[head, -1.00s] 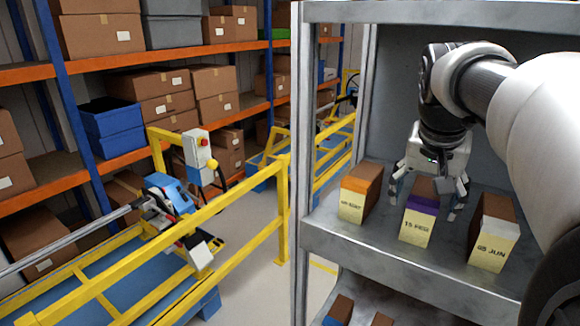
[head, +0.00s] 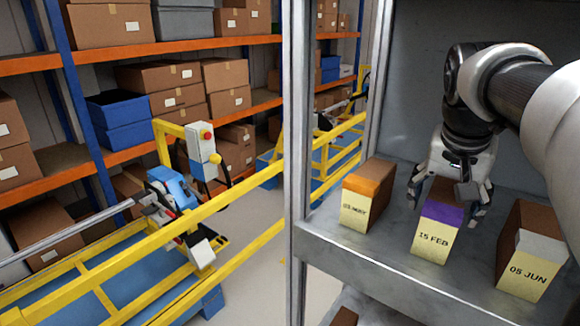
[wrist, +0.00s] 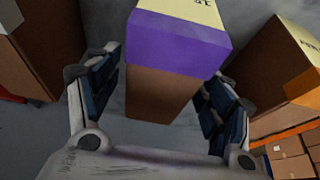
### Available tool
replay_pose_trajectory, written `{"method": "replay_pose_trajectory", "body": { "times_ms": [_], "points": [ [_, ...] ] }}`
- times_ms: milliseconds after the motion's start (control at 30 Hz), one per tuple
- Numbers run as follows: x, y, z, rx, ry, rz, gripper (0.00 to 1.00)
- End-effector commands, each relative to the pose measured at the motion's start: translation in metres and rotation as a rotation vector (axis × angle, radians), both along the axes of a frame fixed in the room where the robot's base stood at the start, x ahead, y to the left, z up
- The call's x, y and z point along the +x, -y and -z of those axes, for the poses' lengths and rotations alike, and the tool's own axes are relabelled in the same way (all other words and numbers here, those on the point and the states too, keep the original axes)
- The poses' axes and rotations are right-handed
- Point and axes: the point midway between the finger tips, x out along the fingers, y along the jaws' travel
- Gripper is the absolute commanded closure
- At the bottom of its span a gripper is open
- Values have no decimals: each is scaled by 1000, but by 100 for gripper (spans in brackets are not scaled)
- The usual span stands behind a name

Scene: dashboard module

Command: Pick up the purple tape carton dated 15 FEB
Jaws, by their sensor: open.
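The purple tape carton (head: 439,225) stands on the grey shelf, its cream label reading 15 FEB toward the head camera. It is brown with a purple band. My gripper (head: 450,200) is open above and around the back part of this carton. In the wrist view the carton (wrist: 176,45) lies between the two open fingers (wrist: 160,98), with a visible gap on each side. Its brown end points toward the palm. I cannot tell how deep the fingers reach beside it.
An orange tape carton (head: 366,195) stands to the left and a grey-white tape carton marked 05 JUN (head: 530,262) to the right. The metal shelf (head: 390,255) has a frame post (head: 297,150) at its left. A yellow rail (head: 230,205) runs outside.

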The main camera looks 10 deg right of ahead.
Motion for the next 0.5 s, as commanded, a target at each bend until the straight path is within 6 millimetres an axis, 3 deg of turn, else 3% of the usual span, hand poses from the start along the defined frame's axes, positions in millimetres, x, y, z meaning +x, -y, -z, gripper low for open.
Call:
{"method": "replay_pose_trajectory", "body": {
  "times_ms": [500],
  "points": [
    [0,0,2,0,0,0,27]
  ]
}}
